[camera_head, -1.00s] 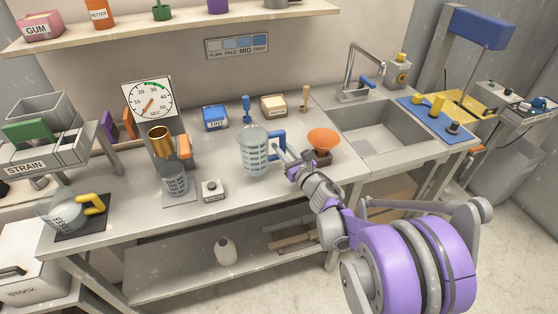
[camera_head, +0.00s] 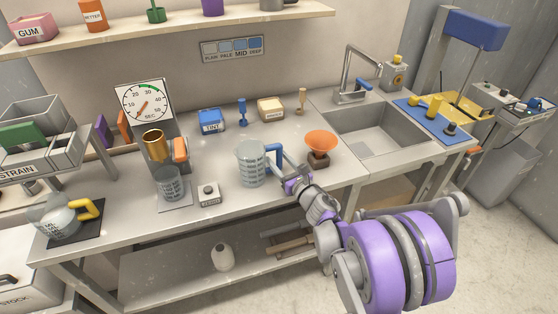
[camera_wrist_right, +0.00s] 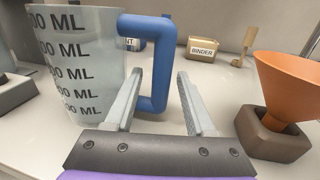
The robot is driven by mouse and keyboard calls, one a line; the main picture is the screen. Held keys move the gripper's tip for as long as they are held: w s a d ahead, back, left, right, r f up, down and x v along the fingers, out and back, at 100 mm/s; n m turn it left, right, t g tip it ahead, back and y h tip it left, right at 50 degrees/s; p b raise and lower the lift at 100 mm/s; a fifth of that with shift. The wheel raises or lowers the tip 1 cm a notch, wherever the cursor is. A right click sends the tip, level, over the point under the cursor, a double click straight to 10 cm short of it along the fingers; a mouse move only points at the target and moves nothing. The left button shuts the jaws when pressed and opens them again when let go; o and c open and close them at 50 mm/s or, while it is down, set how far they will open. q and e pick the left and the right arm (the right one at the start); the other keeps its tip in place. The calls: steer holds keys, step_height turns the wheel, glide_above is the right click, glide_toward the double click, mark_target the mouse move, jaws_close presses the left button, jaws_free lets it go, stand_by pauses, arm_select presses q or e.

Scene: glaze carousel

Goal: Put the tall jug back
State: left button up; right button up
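The tall clear jug (camera_head: 250,165) with dark ML marks and a blue handle (camera_head: 274,152) stands upright on the bench, left of the orange funnel. In the right wrist view the jug (camera_wrist_right: 75,65) is at the left, with its blue handle (camera_wrist_right: 160,75) reaching between my fingers. My right gripper (camera_head: 279,173) is at the handle side of the jug. In the wrist view its fingers (camera_wrist_right: 158,95) are spread apart, one on each side of the lower handle, with gaps visible. My left gripper is out of view.
The orange funnel (camera_head: 321,143) in its brown block stands close right of my right gripper. A small button box (camera_head: 208,196) and a dial stand (camera_head: 146,99) with a beaker (camera_head: 171,184) are to the left. A yellow-handled jug (camera_head: 58,218) sits far left. The sink (camera_head: 380,135) is at right.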

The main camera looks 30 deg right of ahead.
steer(key=shift+r, duration=0.15)
steer(key=shift+s, duration=0.3)
steer(key=s+a+r+m+g+h, duration=0.15)
steer(key=s+m+h, duration=0.25)
steer(key=s+m, duration=0.75)
steer(key=s+a+f+m+g+y, duration=0.2)
steer(key=s+a+f+m+g, duration=0.3)
steer(key=s+a+m, duration=0.3)
steer(key=s+a+f+m+g+y, duration=0.2)
steer(key=s+a+f+m+g, duration=0.3)
steer(key=s+m, duration=0.7)
steer(key=a+m+g, duration=0.2)
steer(key=a+m, duration=0.2)
steer(key=shift+a+f+y+p, duration=0.15)
steer(key=shift+a+y+p, duration=0.15)
